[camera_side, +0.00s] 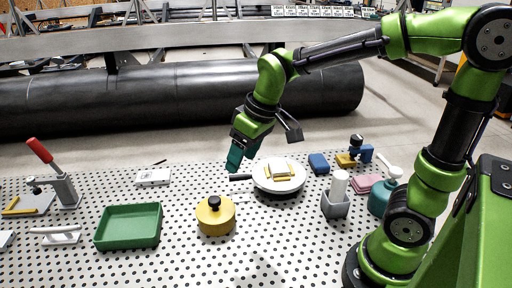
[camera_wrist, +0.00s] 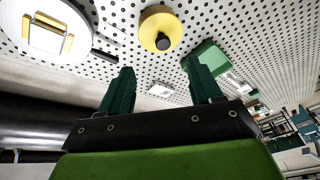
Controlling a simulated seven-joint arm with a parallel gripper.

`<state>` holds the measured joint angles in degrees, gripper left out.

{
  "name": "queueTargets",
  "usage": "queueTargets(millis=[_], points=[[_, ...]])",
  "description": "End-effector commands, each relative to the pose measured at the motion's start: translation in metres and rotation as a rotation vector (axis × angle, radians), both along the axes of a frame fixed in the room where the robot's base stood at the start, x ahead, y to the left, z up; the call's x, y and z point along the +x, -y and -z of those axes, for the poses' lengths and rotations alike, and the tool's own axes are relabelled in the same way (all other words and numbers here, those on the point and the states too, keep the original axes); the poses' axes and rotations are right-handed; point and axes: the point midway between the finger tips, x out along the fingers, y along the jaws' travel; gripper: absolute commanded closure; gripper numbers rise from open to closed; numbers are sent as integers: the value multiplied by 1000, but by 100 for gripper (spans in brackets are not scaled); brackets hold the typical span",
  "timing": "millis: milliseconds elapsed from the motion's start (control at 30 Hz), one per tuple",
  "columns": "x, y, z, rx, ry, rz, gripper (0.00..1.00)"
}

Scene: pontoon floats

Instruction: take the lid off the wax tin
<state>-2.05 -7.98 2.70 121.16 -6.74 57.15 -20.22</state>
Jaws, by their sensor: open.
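The wax tin (camera_side: 216,219) is a round yellow tin with a black knob (camera_side: 214,202) on top, standing upright on the perforated table. In the wrist view the tin (camera_wrist: 160,24) shows near the top centre, its black knob (camera_wrist: 163,43) facing the camera. The lid appears to be on it; the seam between lid and tin is too small to make out. My gripper (camera_side: 235,160) is above and behind the tin, apart from it, beside the round white plate. In the wrist view its two green fingers (camera_wrist: 162,85) are spread apart with nothing between them.
A green tray (camera_side: 128,246) stands left of the tin. A white round plate (camera_side: 278,188) with yellow-edged pieces is at its back right. A red-handled clamp (camera_side: 62,186) stands far left. A grey holder (camera_side: 336,208) and teal bottle (camera_side: 382,199) stand right. Table in front is clear.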

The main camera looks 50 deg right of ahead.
Motion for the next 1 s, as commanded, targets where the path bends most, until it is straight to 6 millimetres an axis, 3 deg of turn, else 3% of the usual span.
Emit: queueTargets(millis=[100, 200, 300, 800, 1000], points=[[27, -5, 4, -63, -15, -169, 36], [33, -5, -5, -95, 8, -257, 36], [33, -5, 2, -105, 5, -289, 36], [58, -16, 95, -104, 3, -287, 36], [63, -18, 108, -104, 7, -288, 36]])
